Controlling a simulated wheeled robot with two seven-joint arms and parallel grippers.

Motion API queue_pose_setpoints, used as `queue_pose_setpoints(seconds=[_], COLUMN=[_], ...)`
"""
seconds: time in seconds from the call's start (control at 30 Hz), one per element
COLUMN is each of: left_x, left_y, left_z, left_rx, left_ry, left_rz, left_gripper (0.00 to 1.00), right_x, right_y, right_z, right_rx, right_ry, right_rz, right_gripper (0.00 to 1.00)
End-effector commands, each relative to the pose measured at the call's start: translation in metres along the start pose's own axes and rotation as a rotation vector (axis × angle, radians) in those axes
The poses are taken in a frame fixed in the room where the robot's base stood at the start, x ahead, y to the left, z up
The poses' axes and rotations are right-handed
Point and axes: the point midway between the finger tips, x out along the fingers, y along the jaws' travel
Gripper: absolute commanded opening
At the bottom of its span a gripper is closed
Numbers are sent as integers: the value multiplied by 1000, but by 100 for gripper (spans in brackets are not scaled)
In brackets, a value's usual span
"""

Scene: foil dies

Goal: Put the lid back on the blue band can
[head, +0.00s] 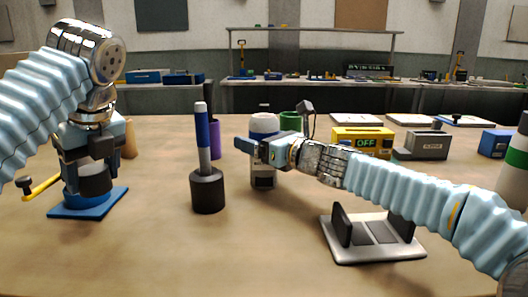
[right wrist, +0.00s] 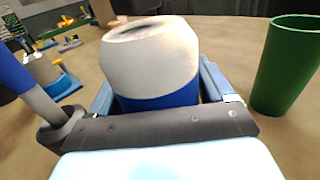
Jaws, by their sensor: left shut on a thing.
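The white can with a blue band (head: 264,124) stands upright on the table near the middle. In the right wrist view the can (right wrist: 150,60) is between the two fingers of my right gripper (right wrist: 160,95), with a dark patch on its narrowed top. In the head view my right gripper (head: 262,148) crosses the can's middle; whether its fingers press on the can is unclear. My left gripper (head: 95,172) is shut on a dark grey round piece (head: 96,182), low over a blue plate (head: 65,211). I cannot tell whether this piece is the lid.
A dark holder (head: 208,190) with an upright blue-and-white tool stands between my grippers. A purple cup (head: 215,142) and a green cup (head: 290,121) stand behind. A metal stand (head: 375,248) lies under my right arm. The front middle of the table is clear.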

Motion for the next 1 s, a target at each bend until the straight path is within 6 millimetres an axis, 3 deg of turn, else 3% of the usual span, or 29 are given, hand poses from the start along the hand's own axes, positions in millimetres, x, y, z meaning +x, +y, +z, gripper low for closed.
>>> queue_pose_setpoints(seconds=[0.03, 0.37, 0.67, 1.0], left_x=[0, 0, -6, -51], left_y=[0, 0, 0, 0], left_z=[0, 0, 2, 21], left_rx=[0, 0, 0, 0], left_ry=[0, 0, 0, 0], left_rz=[0, 0, 0, 0], left_gripper=[34, 34, 34, 34], right_x=[0, 0, 0, 0], right_y=[0, 0, 0, 0], right_z=[0, 0, 10, 77], right_rx=[0, 0, -1, -3], right_ry=[0, 0, -3, -3], right_rz=[0, 0, 0, 0], right_gripper=[73, 23, 23, 23])
